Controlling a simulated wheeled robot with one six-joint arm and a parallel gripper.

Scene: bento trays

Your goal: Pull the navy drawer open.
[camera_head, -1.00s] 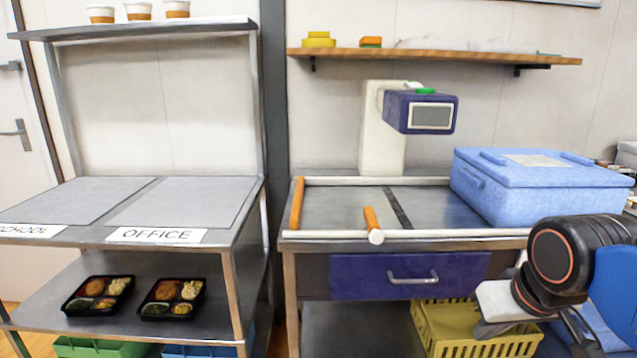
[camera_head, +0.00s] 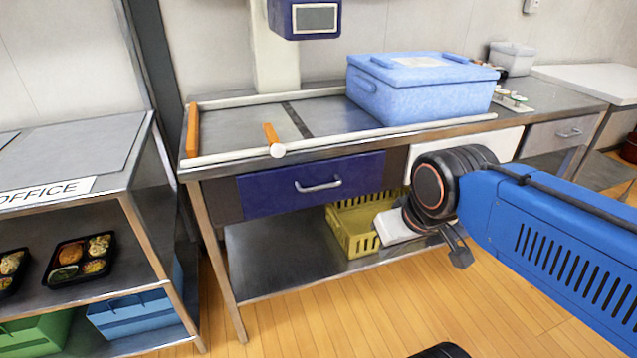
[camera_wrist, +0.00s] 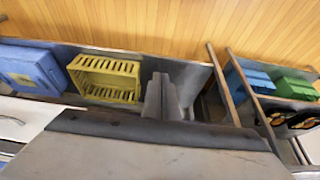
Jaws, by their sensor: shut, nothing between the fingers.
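The navy drawer (camera_head: 312,184) is shut, flush in the front of the steel worktable (camera_head: 225,176). Its silver bar handle (camera_head: 318,186) is in plain view. In the head view my arm reaches in from the right and ends to the right of the drawer and lower than its handle, apart from it. My gripper's fingers are hard to make out there. In the wrist view my gripper (camera_wrist: 163,97) is shut and empty. I cannot make out the navy drawer in the wrist view.
A yellow crate (camera_head: 352,232) sits on the lower shelf below the drawer. A blue lidded box (camera_head: 425,100) and an orange-handled roller (camera_head: 273,138) are on the worktop. A rack with bento trays (camera_head: 82,258) stands left. The wooden floor (camera_head: 320,310) in front is clear.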

